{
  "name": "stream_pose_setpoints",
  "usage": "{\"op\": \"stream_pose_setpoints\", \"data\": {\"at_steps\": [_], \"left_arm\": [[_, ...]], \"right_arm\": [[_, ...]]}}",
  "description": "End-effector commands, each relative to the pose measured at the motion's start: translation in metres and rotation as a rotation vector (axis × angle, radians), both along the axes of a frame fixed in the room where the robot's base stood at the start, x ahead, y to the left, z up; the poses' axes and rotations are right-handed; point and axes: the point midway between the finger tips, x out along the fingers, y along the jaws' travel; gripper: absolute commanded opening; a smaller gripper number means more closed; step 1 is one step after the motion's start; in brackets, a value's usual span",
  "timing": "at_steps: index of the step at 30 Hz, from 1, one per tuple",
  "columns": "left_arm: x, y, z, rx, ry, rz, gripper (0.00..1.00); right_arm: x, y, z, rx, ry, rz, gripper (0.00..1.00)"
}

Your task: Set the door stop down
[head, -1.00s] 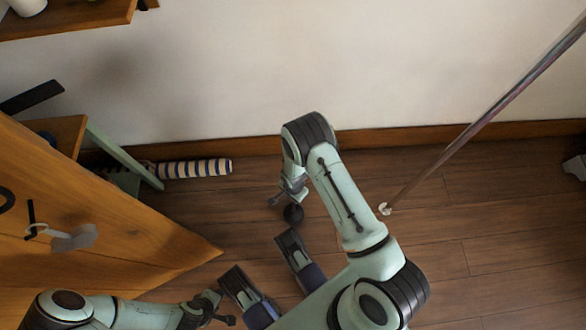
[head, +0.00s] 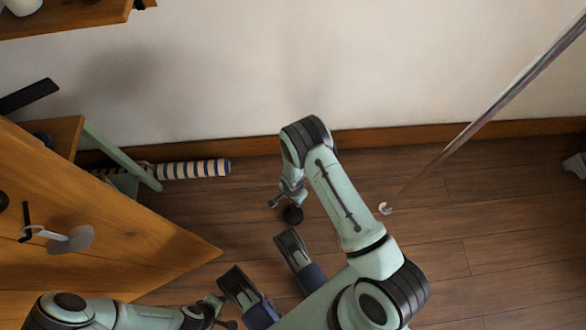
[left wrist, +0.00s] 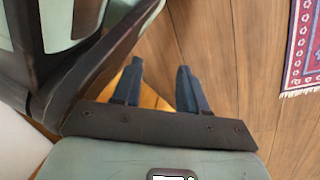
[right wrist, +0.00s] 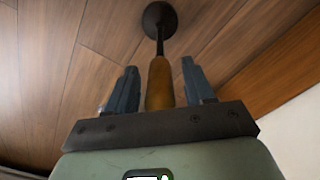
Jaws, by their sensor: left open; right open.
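The door stop shows in the right wrist view as a wooden grip (right wrist: 160,84) with a thin dark rod and a black round disc (right wrist: 160,19) at the far end. My right gripper (right wrist: 159,68) is open, with one finger on each side of the wooden grip. In the head view the black disc (head: 292,215) shows just below my right gripper (head: 287,199), over the wooden floor. I cannot tell whether the disc touches the floor. My left gripper (left wrist: 160,78) is open and empty; in the head view it is partly hidden near the bottom edge.
A wooden panel (head: 150,245) with a handle (head: 70,240) fills the lower left. A striped roll (head: 195,169) lies by the wall. A long pole (head: 480,120) slants down at the right. A patterned rug (left wrist: 303,45) shows in the left wrist view. Floor at the right is mostly clear.

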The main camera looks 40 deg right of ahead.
Motion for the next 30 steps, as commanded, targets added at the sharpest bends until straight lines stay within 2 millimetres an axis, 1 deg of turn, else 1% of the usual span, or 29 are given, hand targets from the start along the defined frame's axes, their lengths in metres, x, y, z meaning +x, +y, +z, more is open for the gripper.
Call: {"op": "stream_pose_setpoints", "data": {"at_steps": [2, 5, 12, 15, 18, 22, 25, 28, 30], "left_arm": [[0.003, 0.000, 0.003, 0.001, -0.011, -0.001, 0.43], [0.012, -0.001, 0.010, 0.001, -0.039, -0.003, 0.43], [0.045, -0.006, 0.038, 0.008, -0.152, -0.012, 0.43], [0.059, -0.008, 0.050, 0.012, -0.198, -0.014, 0.43], [0.069, -0.010, 0.059, 0.013, -0.230, -0.015, 0.43], [0.077, -0.011, 0.066, 0.015, -0.261, -0.016, 0.43], [0.080, -0.011, 0.068, 0.016, -0.269, -0.017, 0.43], [0.081, -0.011, 0.068, 0.015, -0.271, -0.017, 0.43], [0.080, -0.011, 0.068, 0.015, -0.271, -0.017, 0.43]], "right_arm": [[0.000, 0.000, 0.003, 0.000, -0.001, 0.000, 0.53], [0.001, 0.000, 0.018, 0.000, -0.003, 0.000, 0.53], [0.001, 0.000, 0.072, 0.000, -0.004, -0.001, 0.53], [0.001, 0.000, 0.092, 0.001, -0.003, 0.000, 0.53], [0.001, 0.000, 0.107, 0.000, -0.003, 0.000, 0.53], [0.000, 0.000, 0.119, 0.000, -0.001, 0.001, 0.53], [-0.005, 0.001, 0.119, 0.011, -0.004, 0.027, 0.53], [-0.020, 0.007, 0.111, 0.047, -0.026, 0.130, 0.53], [-0.035, 0.014, 0.104, 0.078, -0.063, 0.242, 0.53]]}}
